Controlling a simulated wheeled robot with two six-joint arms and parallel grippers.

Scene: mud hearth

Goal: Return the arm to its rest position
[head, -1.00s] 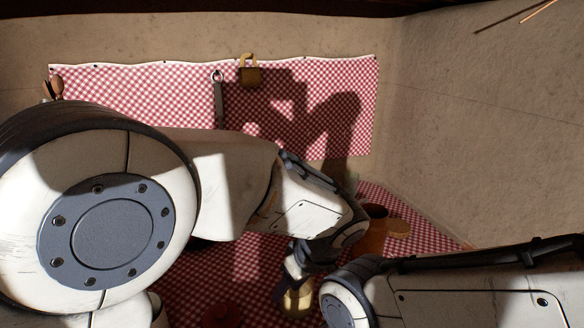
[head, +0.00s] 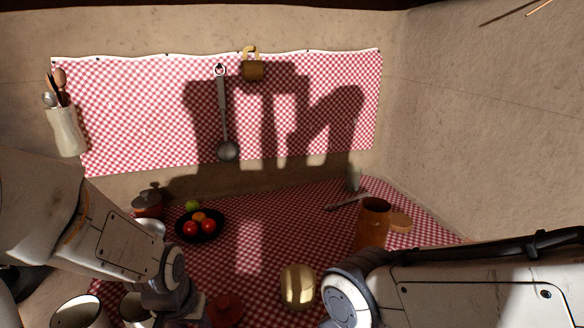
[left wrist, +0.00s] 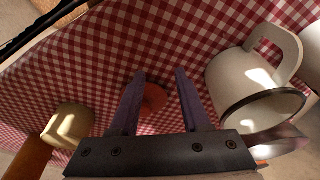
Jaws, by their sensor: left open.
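My left arm (head: 110,240) comes in from the left edge of the head view, bent down toward the front of the table. My left gripper (left wrist: 160,75) is open in the left wrist view, its two fingers apart with nothing held. A small red round thing (left wrist: 153,98) shows beyond and between the fingers, on the cloth. In the head view the left fingertips are hard to make out. My right arm (head: 470,295) crosses the lower right; its gripper is out of view.
A checked cloth (head: 270,215) covers the table. A black bowl of fruit (head: 182,236), a brass pot (head: 298,287) and a brown jug (head: 372,222) stand on it. White mugs (head: 80,312) are near my left gripper; one shows in the wrist view (left wrist: 235,75).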

